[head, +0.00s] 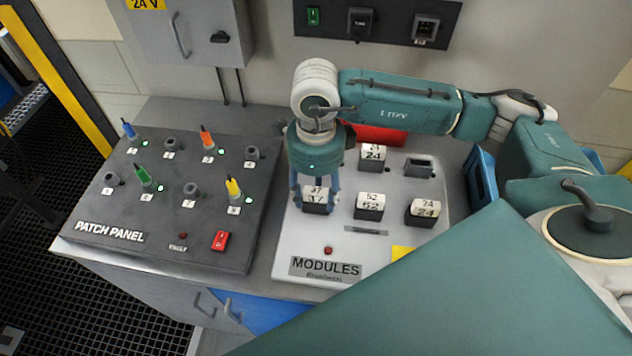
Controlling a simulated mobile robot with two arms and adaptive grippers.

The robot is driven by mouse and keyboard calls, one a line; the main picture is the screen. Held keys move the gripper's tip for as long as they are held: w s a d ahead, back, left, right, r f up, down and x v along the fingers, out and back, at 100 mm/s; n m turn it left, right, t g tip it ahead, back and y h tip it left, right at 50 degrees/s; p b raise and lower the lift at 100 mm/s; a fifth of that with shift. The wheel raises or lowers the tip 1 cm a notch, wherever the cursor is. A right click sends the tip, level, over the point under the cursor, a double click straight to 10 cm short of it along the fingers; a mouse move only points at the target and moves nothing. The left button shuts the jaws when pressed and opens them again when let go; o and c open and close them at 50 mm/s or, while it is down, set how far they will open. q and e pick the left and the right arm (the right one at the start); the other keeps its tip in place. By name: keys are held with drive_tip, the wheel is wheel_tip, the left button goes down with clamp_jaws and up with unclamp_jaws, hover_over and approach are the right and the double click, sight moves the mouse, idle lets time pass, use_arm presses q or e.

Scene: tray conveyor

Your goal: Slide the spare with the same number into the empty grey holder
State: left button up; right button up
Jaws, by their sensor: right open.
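The white modules panel (290,252) carries dark-bodied modules with white numbered tops. The empty grey holder (419,167) is at its back right. A module numbered 24 (373,156) sits left of that holder. In the front row are a module reading 37 (315,207), one reading 52 (369,206) and another 24 (424,212). My right gripper (315,198) points down over the 37 module, its open fingers on either side of it; I cannot tell whether they touch it. My right gripper and wrist hide the panel's back left. My left gripper is not in view.
A grey patch panel (150,262) with coloured plugs and sockets stands at left. A red object (380,134) lies behind the panel, partly hidden by my arm. A blue bin (474,178) is at right. A yellow note (401,252) lies at the front, partly covered by my body.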

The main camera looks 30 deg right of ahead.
sight(316, 192)
clamp_jaws()
drive_tip(key=shift+r, duration=0.3)
drive_tip(key=shift+r+p, duration=1.25)
drive_tip(key=shift+r, duration=1)
drive_tip(key=shift+r, duration=0.1)
drive_tip(key=shift+r, duration=0.4)
drive_tip(key=shift+r+p, duration=0.85)
drive_tip(key=shift+r, duration=0.75)
